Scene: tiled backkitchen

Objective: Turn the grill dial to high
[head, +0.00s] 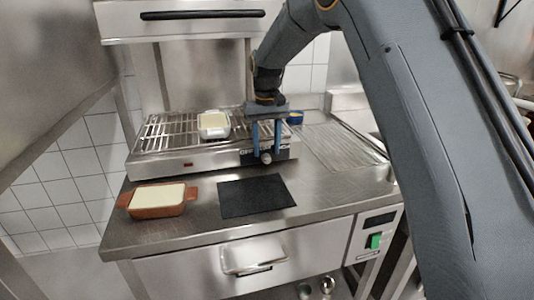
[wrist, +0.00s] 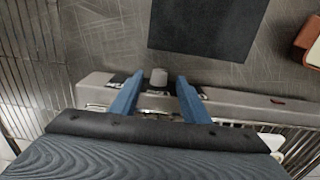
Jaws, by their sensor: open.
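The grill (head: 165,165) is a steel unit with a barred top at the back of the counter. Its dial, a small grey knob (head: 266,157), sticks out of the dark label panel on its front. The knob also shows in the wrist view (wrist: 159,77). My gripper (head: 267,150) is open and points down at the grill front, with one blue finger on each side of the knob. In the wrist view, gaps show between the knob and both fingers (wrist: 158,84). The dial's setting marks are too small to read.
A white dish (head: 213,132) stands on the grill bars. A brown dish (head: 150,212) and a black mat (head: 256,196) lie on the counter in front. A blue bowl (head: 295,118) is behind my gripper, and a wire rack (head: 345,148) lies to the right.

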